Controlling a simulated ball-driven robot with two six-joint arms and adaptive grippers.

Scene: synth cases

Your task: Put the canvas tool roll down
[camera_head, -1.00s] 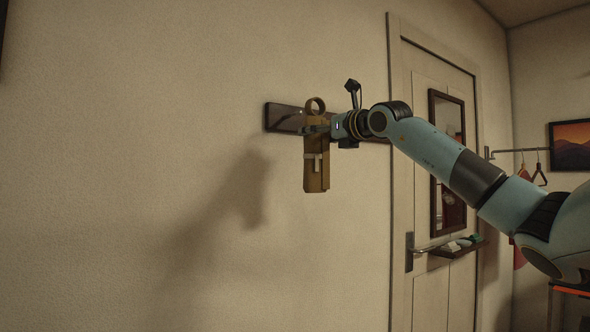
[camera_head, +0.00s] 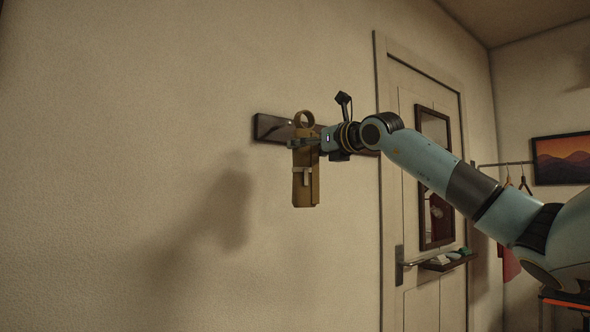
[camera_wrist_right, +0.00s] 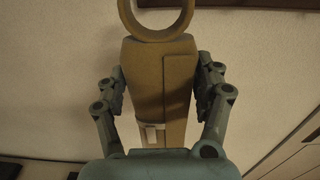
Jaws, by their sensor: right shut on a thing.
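The canvas tool roll (camera_head: 306,187) is a tan, upright bundle with a ring loop at its top and a pale strap with a buckle around its middle. My right gripper (camera_head: 304,143) is shut on its upper part, below the loop, and holds it in front of the wall. In the right wrist view the tool roll (camera_wrist_right: 160,85) stands between the two fingers (camera_wrist_right: 163,100), with its loop cut off by the top edge. My left gripper is not in view.
A dark wall rail (camera_head: 270,128) runs behind the tool roll. A door (camera_head: 425,290) with a handle, a mirror (camera_head: 432,180) and a small shelf (camera_head: 450,262) are to the right. Farther right are hangers (camera_head: 525,184) and a framed picture (camera_head: 562,158). The left wall is bare.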

